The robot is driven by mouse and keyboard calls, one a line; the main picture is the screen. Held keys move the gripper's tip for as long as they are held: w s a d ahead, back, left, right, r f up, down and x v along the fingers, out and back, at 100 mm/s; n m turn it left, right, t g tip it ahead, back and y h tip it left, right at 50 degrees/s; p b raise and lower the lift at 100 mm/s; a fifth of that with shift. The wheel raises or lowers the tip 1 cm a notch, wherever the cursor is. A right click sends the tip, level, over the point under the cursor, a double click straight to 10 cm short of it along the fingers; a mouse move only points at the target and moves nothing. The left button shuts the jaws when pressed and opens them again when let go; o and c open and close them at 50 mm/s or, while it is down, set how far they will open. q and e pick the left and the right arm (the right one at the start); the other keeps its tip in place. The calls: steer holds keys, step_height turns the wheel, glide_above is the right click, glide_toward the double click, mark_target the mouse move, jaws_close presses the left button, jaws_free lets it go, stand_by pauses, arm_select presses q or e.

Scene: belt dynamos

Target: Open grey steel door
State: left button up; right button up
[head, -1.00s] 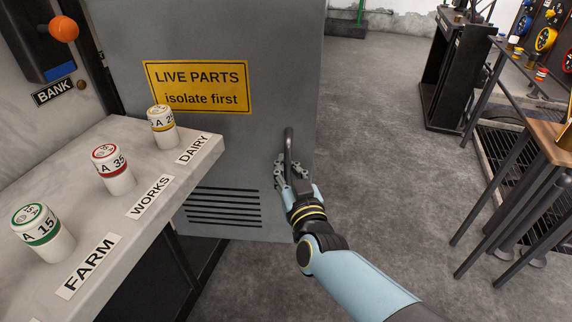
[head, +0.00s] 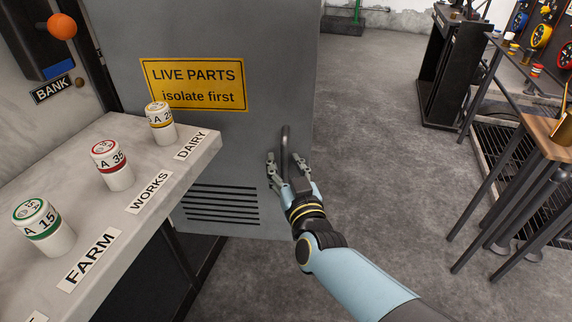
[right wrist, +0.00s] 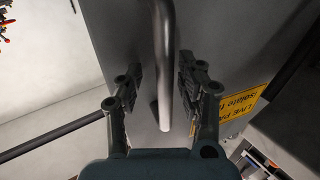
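The grey steel door (head: 225,140) stands swung out at an angle from the panel on the left in the head view. It bears a yellow "LIVE PARTS isolate first" sign (head: 195,84) and vent slots low down. Its upright bar handle (head: 286,142) is near its free right edge. My right gripper (head: 286,160) is open, with a finger on each side of the handle. In the right wrist view the handle (right wrist: 163,60) runs between the spread fingers (right wrist: 160,80), with gaps on both sides. My left gripper is not in view.
A pale shelf (head: 125,210) at left holds green (head: 43,227), red (head: 111,165) and yellow (head: 160,123) banded fuses close to the door. An orange-knobbed lever (head: 62,27) is above. Floor (head: 385,150) right of the door is clear up to the tables.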

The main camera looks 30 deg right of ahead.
steer(key=s+a, duration=0.1)
steer(key=s, duration=0.6)
steer(key=shift+s+a, duration=0.2)
steer(key=s+d+f+n+g+y, duration=0.15)
steer(key=s+f+g, duration=0.25)
steer(key=s+f, duration=0.65)
steer(key=s+d+f+n+g+y, duration=0.1)
steer(key=s+d+f+n+g, duration=0.2)
steer(key=s+f, duration=0.75)
steer(key=s+d+f+m+g, duration=0.1)
steer(key=s+f+g, duration=0.4)
steer(key=s, duration=0.6)
steer(key=s+d+f+m+g, duration=0.1)
steer(key=s+d+f+g, duration=0.3)
steer(key=s+f, duration=0.5)
steer(key=s+g, duration=0.1)
steer(key=s, duration=0.2)
steer(key=shift+f, duration=0.35)
steer(key=shift+w, duration=0.1)
